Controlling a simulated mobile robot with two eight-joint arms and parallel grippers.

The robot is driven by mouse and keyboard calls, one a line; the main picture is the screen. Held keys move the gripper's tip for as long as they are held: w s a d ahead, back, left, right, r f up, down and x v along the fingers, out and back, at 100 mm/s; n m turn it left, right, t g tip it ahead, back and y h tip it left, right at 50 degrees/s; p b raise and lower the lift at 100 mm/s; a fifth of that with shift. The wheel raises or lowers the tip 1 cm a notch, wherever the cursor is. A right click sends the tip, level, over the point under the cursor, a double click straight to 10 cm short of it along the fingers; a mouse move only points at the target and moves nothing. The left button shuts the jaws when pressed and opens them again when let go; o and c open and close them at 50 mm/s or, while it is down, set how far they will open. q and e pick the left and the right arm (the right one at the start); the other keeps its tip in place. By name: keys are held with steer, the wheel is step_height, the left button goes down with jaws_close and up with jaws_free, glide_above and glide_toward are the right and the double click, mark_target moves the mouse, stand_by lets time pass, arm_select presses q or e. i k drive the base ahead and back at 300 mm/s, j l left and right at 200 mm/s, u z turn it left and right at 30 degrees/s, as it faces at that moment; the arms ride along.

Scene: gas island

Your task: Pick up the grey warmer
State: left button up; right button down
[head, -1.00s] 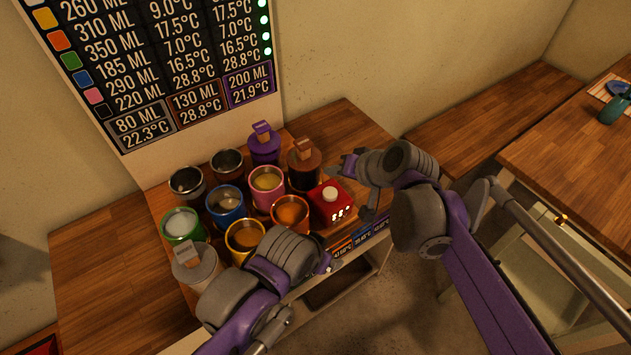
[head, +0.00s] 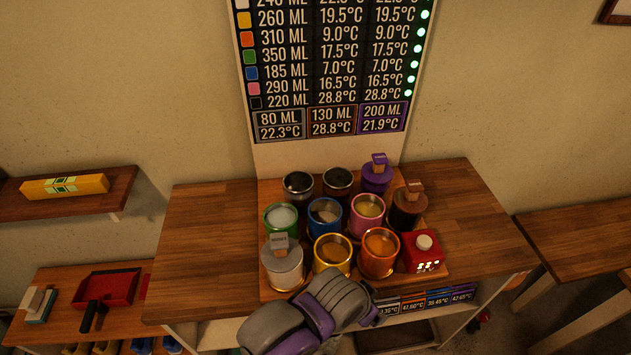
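My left arm comes in at the bottom, just in front of and below the warmer, and covers part of the board's front edge. Its fingertips near the front of the board (head: 374,312) are too small and hidden to judge. My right gripper is out of the frame.
Several coloured cups, a purple warmer (head: 376,176), a brown warmer (head: 408,207) and a red device (head: 424,252) crowd the board. A sign (head: 335,75) stands behind. The wooden counter (head: 212,240) is bare to the left. A red dustpan (head: 108,287) lies on a lower left shelf.

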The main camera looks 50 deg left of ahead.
mark_target(281, 254)
steer(key=i+j+u, duration=0.1)
steer(key=u, duration=0.9)
